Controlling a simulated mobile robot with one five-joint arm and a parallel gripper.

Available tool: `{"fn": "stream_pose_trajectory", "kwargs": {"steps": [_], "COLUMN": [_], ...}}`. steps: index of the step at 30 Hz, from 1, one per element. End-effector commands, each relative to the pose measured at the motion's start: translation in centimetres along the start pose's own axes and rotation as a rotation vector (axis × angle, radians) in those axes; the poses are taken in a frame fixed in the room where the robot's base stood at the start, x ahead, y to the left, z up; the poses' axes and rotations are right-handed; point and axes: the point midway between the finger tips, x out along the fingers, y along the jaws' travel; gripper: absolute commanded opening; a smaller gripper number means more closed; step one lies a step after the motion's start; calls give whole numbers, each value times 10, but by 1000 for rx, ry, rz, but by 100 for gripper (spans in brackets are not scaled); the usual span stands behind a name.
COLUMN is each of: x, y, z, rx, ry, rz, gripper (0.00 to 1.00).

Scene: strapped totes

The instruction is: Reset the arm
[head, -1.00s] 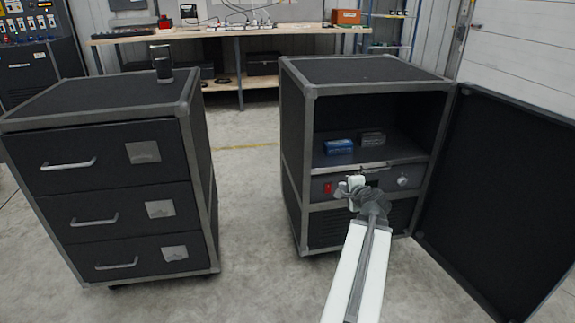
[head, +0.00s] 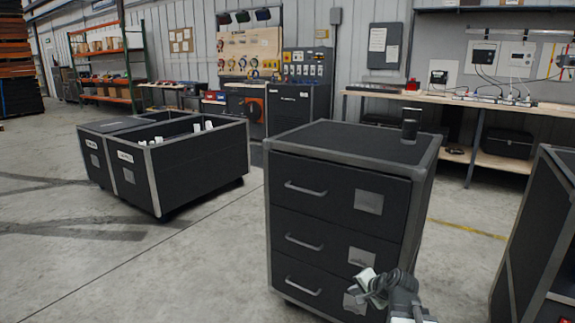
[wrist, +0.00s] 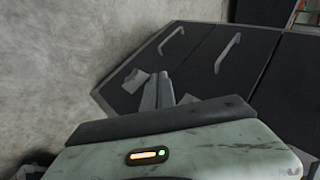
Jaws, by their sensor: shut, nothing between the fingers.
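My gripper (head: 368,284) is at the lower right of the head view, in front of the lower drawers of a dark cabinet (head: 335,192). Its fingers look closed, with nothing held between them. In the wrist view the narrow grey fingers (wrist: 158,88) point toward the dark drawer fronts (wrist: 197,65), which appear tilted, with two light handles and a pale label. A gap between the fingertips and the drawers cannot be judged. My arm hides part of the cabinet's lower right corner in the head view.
A second cabinet (head: 535,235) is cut off at the right edge. A black cylindrical item (head: 409,126) stands on the drawer cabinet. A wheeled open-topped case (head: 195,165) with white items stands at left. A workbench (head: 500,108) lines the back wall. The floor at lower left is clear.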

Motion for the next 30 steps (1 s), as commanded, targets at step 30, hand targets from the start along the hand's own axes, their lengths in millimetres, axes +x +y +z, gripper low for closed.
{"fn": "stream_pose_trajectory", "kwargs": {"steps": [30], "x": [-162], "y": [-51], "z": [116], "rx": [-845], "ry": [-564], "rz": [585], "gripper": [0]}}
